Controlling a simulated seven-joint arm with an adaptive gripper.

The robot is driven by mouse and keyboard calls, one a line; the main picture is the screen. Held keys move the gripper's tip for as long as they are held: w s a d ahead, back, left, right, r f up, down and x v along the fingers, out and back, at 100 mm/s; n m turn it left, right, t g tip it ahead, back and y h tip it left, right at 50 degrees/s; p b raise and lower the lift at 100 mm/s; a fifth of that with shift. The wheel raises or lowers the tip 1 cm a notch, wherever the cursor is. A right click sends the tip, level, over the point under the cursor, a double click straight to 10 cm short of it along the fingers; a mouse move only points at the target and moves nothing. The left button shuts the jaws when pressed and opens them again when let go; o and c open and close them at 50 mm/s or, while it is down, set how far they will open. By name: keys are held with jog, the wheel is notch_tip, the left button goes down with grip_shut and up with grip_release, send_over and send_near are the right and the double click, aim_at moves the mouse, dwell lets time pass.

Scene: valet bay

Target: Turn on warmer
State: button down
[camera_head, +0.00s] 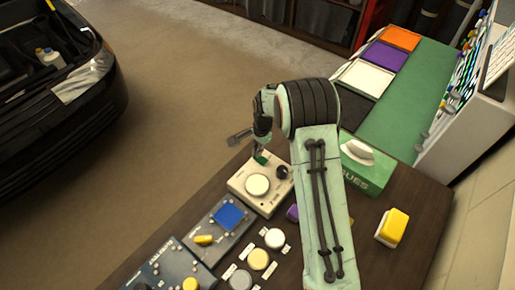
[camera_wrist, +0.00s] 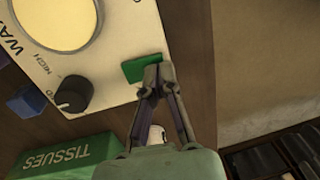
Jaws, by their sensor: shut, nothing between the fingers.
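The warmer (camera_head: 243,190) is a cream box with a pale round plate (camera_head: 257,185) on top. It stands on the dark table below my arm. In the wrist view the warmer (camera_wrist: 105,88) shows part of its "WA" lettering, a black knob (camera_wrist: 73,93) with "HIGH" beside it, and a flat green switch (camera_wrist: 141,67) near the edge. My gripper (camera_wrist: 158,73) is shut and empty. Its fingertips are at the right end of the green switch and cover a little of it; I cannot tell whether they touch. In the head view my gripper (camera_head: 261,152) is above the warmer's far corner.
A green tissue box (camera_head: 371,174) stands right of the warmer, behind my arm. Blue-grey control panels (camera_head: 222,228) and round jars (camera_head: 258,259) are at the front. A yellow block (camera_head: 393,225) lies at the right. A car (camera_head: 60,95) stands at left across open floor.

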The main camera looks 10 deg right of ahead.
jog(key=shift+f, duration=0.1)
jog(key=shift+f, duration=0.15)
jog(key=shift+s+d+r, duration=0.3)
jog(key=shift+s+d, duration=0.2)
jog(key=shift+r, duration=0.1)
dwell(0.3)
notch_tip(320, 180, up, 14)
jog(key=w+a, duration=0.1)
dwell(0.3)
jog(key=shift+w+a, duration=0.1)
